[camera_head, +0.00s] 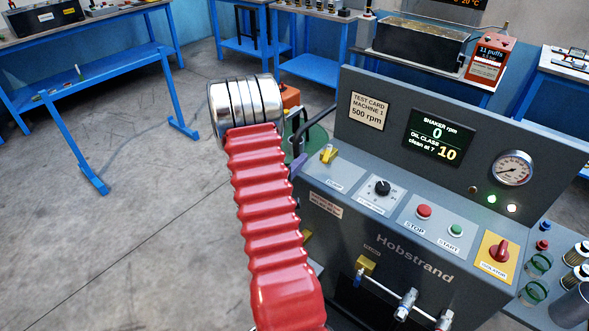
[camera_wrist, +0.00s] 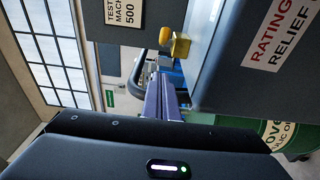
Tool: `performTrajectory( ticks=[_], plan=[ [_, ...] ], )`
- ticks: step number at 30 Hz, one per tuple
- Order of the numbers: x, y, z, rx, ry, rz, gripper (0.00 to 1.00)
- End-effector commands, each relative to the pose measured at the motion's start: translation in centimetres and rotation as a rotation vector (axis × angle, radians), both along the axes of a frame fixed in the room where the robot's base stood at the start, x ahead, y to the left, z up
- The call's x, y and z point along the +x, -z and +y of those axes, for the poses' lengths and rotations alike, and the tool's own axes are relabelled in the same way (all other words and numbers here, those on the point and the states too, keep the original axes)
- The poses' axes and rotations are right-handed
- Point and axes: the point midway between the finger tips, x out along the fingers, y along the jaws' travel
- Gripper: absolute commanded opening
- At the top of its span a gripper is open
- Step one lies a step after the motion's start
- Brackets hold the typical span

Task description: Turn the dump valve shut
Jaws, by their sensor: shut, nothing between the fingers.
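A second yellow handle (camera_head: 365,264) sits on a pipe on the machine's lower front.
The machine (camera_head: 410,245) carries a speed knob (camera_head: 381,188), red stop button (camera_head: 424,211), green start button (camera_head: 456,230) and red isolator (camera_head: 499,252). Glass jars (camera_head: 538,264) stand at the right. Open floor (camera_head: 120,240) lies left.

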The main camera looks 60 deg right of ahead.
Motion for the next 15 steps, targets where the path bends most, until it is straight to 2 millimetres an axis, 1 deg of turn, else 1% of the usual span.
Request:
performTrajectory(
  ticks=[3,9,12,15],
  plan=[
    [-0.1,0.0,-1.6,-0.002,0.003,-0.001,0.00],
    [-2.6,0.0,-2.0,0.000,0.002,0.001,0.00],
    [-3.4,0.0,-2.2,0.000,0.002,0.000,0.00],
    [-3.8,0.0,-2.2,0.000,0.000,0.000,0.00]
  ],
)
